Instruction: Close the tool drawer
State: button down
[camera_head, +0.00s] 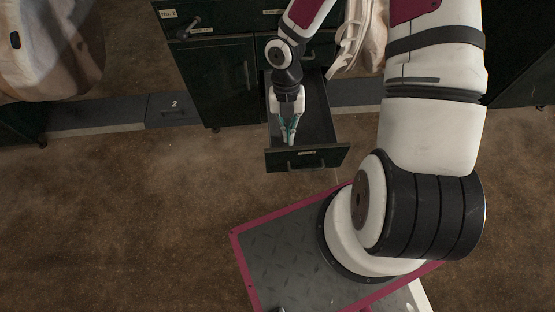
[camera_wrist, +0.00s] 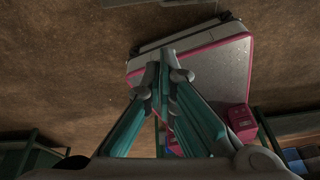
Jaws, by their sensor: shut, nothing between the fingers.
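The tool drawer (camera_head: 318,159) is pulled out of a dark cabinet in the head view. Its front panel carries a handle and a small label, and its visible interior looks empty. My gripper (camera_head: 290,138) points down over the open drawer, with its teal fingertips close behind the front panel. I cannot tell whether they touch the panel or how deep they reach. In the wrist view, the fingers of my gripper (camera_wrist: 164,58) are together with nothing between them. The drawer is not clearly recognisable in that view.
The dark cabinet (camera_head: 220,80) stands behind the drawer, with more drawers above. A pale bag (camera_head: 362,42) hangs right of my forearm, and another large bag (camera_head: 50,50) hangs at far left. Brown floor in front is clear.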

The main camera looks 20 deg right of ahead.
aim_at(283, 154)
jog(key=shift+n, duration=0.7)
jog(key=shift+a+f+b, duration=0.25)
jog(key=shift+f+b, duration=0.6)
jog(key=shift+f, duration=1.15)
jog(key=shift+a+f+b, duration=0.2)
jog(key=shift+f+b, duration=0.65)
jog(key=shift+f, duration=1.2)
jog(key=shift+a+f+b, duration=0.25)
jog(key=shift+f+b, duration=0.6)
jog(key=shift+f, duration=1.15)
jog(key=shift+w, duration=0.15)
